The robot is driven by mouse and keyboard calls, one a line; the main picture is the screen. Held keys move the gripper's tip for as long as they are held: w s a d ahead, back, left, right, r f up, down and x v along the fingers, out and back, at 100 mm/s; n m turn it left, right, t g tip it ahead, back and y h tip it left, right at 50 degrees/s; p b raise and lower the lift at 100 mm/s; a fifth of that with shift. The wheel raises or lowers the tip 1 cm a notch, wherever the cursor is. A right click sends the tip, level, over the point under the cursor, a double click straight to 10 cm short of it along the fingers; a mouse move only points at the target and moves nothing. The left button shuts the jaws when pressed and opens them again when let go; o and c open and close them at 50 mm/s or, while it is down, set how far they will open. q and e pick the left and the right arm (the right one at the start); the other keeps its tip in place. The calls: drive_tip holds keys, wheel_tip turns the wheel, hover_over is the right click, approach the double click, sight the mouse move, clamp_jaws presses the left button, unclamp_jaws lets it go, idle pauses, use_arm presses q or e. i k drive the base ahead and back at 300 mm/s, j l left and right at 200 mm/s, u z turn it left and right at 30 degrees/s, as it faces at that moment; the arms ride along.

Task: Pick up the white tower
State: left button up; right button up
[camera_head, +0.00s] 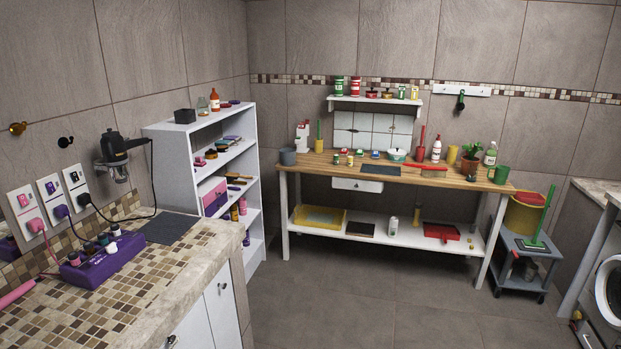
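Nothing in the head view is plainly a white tower. The tallest white thing is an open shelf unit (174,165) against the left wall, upright on the floor. A small white jug-like container (302,138) stands at the left end of the wooden workbench (330,169). I cannot tell if either is the one named. Neither of my grippers shows in this view.
A grey trolley (520,247) and a washing machine (608,290) stand on the right. The middle floor (370,305) is clear.

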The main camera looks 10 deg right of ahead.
sight(393, 228)
drive_tip(key=i+l+z, duration=0.85)
drive_tip(key=i+z, duration=0.55)
drive_tip(key=i, duration=0.15)
drive_tip(key=i+l, duration=0.1)
drive_tip(key=i, duration=0.8)
drive_tip(key=i+l+u, duration=0.1)
drive_tip(key=i, duration=0.85)
